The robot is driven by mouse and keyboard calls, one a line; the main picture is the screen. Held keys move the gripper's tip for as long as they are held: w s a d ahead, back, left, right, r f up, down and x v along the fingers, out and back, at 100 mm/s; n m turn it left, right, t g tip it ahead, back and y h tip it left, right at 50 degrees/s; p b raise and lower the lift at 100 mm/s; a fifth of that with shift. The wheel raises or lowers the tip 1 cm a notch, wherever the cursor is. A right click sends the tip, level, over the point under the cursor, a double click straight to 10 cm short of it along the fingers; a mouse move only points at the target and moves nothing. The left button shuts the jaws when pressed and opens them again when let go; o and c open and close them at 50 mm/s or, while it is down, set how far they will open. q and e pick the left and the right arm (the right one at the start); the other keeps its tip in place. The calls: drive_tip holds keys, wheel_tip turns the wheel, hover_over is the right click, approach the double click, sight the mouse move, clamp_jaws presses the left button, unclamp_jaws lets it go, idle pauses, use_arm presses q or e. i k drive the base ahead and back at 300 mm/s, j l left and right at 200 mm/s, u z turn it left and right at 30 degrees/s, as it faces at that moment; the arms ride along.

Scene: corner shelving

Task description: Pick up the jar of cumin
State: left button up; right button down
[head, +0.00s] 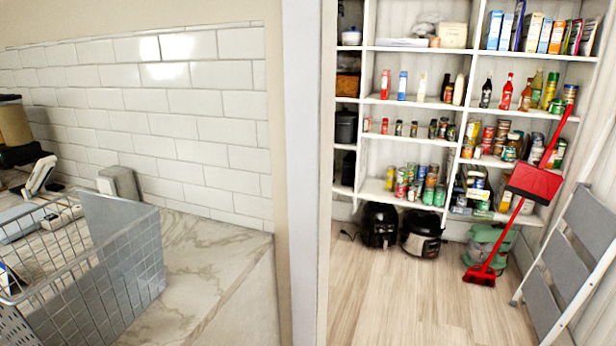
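Small spice jars (399,128) stand in a row on a middle shelf (386,137) of the white shelving in the pantry. More dark jars (442,129) stand at the right end of that row. The labels are too small to read, so I cannot tell which jar is the cumin. Neither of my grippers is in view.
A wire basket (140,275) sits on the marble counter (222,262) at left. A wall edge (303,170) divides counter and pantry. A red broom and dustpan (535,183) and a folded step ladder (575,262) stand at right.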

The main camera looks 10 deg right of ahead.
sight(414, 128)
drive_tip(key=i+l+z, duration=0.4)
drive_tip(key=i+l, duration=1)
drive_tip(key=i+z, duration=0.45)
drive_tip(key=i, duration=1.25)
drive_tip(key=i+j, duration=0.5)
drive_tip(key=j, duration=0.25)
drive_tip(key=i+j+z, duration=0.1)
drive_tip(key=i+j, duration=0.15)
drive_tip(key=j, duration=0.1)
